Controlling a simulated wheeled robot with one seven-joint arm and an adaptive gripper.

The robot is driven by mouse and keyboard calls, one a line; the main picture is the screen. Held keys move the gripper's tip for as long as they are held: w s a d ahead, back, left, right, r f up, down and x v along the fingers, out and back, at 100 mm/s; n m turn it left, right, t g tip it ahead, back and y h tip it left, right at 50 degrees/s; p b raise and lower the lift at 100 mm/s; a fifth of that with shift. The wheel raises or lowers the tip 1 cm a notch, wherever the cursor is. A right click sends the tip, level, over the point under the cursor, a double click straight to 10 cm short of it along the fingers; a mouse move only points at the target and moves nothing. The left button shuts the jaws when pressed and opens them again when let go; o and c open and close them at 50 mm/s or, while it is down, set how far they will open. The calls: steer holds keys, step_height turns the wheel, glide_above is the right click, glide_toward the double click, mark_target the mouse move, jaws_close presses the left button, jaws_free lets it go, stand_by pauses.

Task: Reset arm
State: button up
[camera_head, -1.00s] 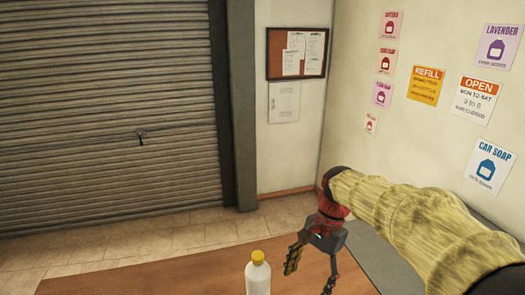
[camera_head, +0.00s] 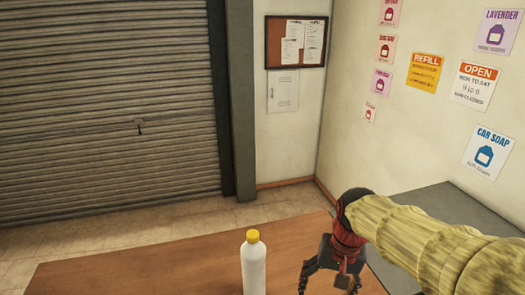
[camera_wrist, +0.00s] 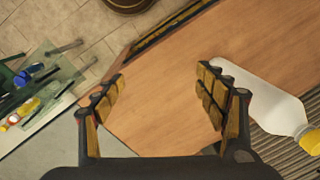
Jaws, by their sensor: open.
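My gripper (camera_head: 328,284) hangs over the table at the lower right in the head view, with its fingers pointing down. In the wrist view its two fingers (camera_wrist: 161,76) are spread apart with nothing between them. A white bottle with a yellow cap (camera_head: 254,266) stands upright on the brown table, left of my gripper and apart from it. In the wrist view the bottle (camera_wrist: 268,102) shows at the right, partly behind the right finger. The head view cuts off the bottle's base.
The wooden table (camera_head: 165,270) is bare around the bottle. A grey surface (camera_head: 440,205) runs along the right wall behind my arm. In the wrist view, several bottles and coloured items (camera_wrist: 25,95) lie at the left. A roller shutter (camera_head: 100,100) closes the back.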

steer(key=s+d+f+n+t+h+b, duration=0.1)
steer(key=s+f+t+b, duration=0.4)
steer(key=s+f+b, duration=0.6)
steer(key=d+n+b, duration=0.1)
steer(key=d+b, duration=0.1)
steer(key=b, duration=0.4)
steer(key=shift+s+d+f+n+b, duration=0.15)
steer(key=shift+d+n+b, duration=0.2)
steer(key=shift+n, duration=0.05)
